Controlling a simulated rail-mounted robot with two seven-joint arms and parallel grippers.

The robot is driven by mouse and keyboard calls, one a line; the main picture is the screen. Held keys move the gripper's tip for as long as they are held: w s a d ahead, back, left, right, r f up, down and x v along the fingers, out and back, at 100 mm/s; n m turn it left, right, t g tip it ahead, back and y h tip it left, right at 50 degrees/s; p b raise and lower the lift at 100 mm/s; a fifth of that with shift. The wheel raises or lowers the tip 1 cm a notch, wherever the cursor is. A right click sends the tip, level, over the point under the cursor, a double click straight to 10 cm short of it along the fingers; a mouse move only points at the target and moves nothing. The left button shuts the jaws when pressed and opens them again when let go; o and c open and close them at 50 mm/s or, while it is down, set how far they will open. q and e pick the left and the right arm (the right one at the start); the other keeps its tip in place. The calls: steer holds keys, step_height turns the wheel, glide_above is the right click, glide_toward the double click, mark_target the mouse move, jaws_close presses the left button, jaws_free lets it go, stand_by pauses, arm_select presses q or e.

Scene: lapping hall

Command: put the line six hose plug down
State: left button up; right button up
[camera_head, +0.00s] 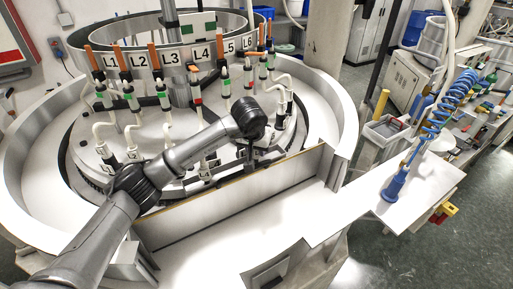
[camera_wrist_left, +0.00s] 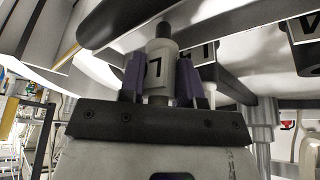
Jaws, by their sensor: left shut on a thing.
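My left gripper (camera_head: 249,158) is low at the front right of the round machine, below my dark wrist joint and mostly hidden by it. In the left wrist view its two purple fingers (camera_wrist_left: 158,78) are shut on a pale grey cylindrical plug (camera_wrist_left: 157,62) with a dark end. The black mark on the plug looks like part of an upside-down L; its number is not readable. I cannot tell whether the plug touches anything beyond its dark end. The L6 label (camera_head: 247,43) is at the right end of the machine's label row. My right gripper is not in view.
Several hoses with green and orange fittings (camera_head: 163,95) stand around the machine. A pale wall panel (camera_head: 230,205) runs in front of it.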

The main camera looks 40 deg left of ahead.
arm_select(q)
steer(key=shift+f, duration=0.2)
steer(key=shift+f, duration=0.1)
steer(key=o, duration=0.8)
steer(key=b+v, duration=0.1)
steer(key=v, duration=1.1)
